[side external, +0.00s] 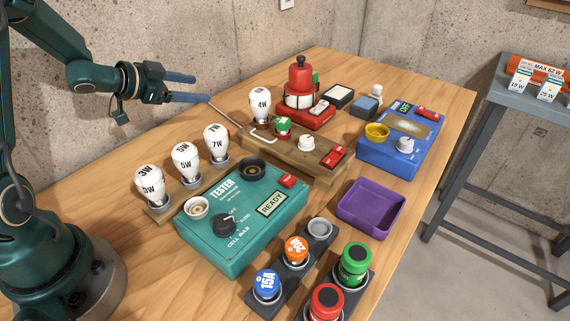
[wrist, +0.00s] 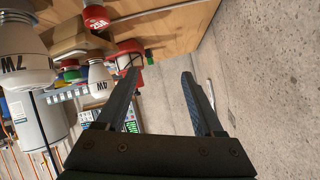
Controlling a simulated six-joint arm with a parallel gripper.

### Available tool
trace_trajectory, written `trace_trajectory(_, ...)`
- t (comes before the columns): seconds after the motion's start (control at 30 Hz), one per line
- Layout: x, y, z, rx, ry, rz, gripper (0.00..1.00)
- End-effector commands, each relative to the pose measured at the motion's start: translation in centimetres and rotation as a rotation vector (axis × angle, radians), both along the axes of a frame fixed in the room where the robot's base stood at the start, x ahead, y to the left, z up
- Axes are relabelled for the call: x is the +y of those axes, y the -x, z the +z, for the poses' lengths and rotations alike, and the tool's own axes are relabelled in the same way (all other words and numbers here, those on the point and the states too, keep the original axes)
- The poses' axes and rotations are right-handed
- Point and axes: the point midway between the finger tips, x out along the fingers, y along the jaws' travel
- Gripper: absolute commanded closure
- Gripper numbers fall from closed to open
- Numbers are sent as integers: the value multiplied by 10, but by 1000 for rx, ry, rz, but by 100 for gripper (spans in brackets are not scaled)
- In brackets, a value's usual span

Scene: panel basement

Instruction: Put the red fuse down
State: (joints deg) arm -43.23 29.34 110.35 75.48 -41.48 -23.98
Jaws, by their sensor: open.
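The red fuse (wrist: 96,18), marked 25A, stands on the wooden table in the wrist view, close to the white bulbs. I cannot make it out clearly in the side view, where the 7W bulb (side external: 217,141) may hide it. My gripper (side external: 200,88) is in the air above the wall side of the table, left of the 4W bulb (side external: 260,102). Its two dark fingers are apart with nothing between them, as the wrist view also shows (wrist: 160,74). The fuse is apart from the fingers.
A row of bulbs stands beside the green tester (side external: 240,220). A dark fuse rack (side external: 279,272) holds a blue and an orange fuse and has an empty socket (side external: 320,228). A purple tray (side external: 371,207) is empty. A wooden fixture (side external: 290,153) and blue meter (side external: 400,148) stand behind.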

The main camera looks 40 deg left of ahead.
Motion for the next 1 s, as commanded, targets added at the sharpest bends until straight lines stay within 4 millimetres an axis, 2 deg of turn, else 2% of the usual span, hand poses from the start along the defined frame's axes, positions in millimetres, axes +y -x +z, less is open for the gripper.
trace_trajectory(0.03, -4, -5, 20, -8, -52, 53, 31)
trace_trajectory(0.17, -11, 1, 55, 12, -121, 221, 31)
trace_trajectory(0.33, -38, 38, 83, 86, -103, 392, 31)
trace_trajectory(0.47, -74, 81, 85, 192, -22, 461, 31)
trace_trajectory(0.6, -121, 135, 74, 345, 92, 450, 31)
trace_trajectory(0.73, -159, 179, 62, 477, 180, 389, 31)
trace_trajectory(0.83, -179, 203, 56, 551, 223, 343, 31)
trace_trajectory(0.87, -183, 207, 55, 565, 231, 333, 35)
trace_trajectory(0.9, -187, 212, 54, 580, 240, 323, 50)
trace_trajectory(1.0, -191, 217, 52, 600, 249, 310, 52)
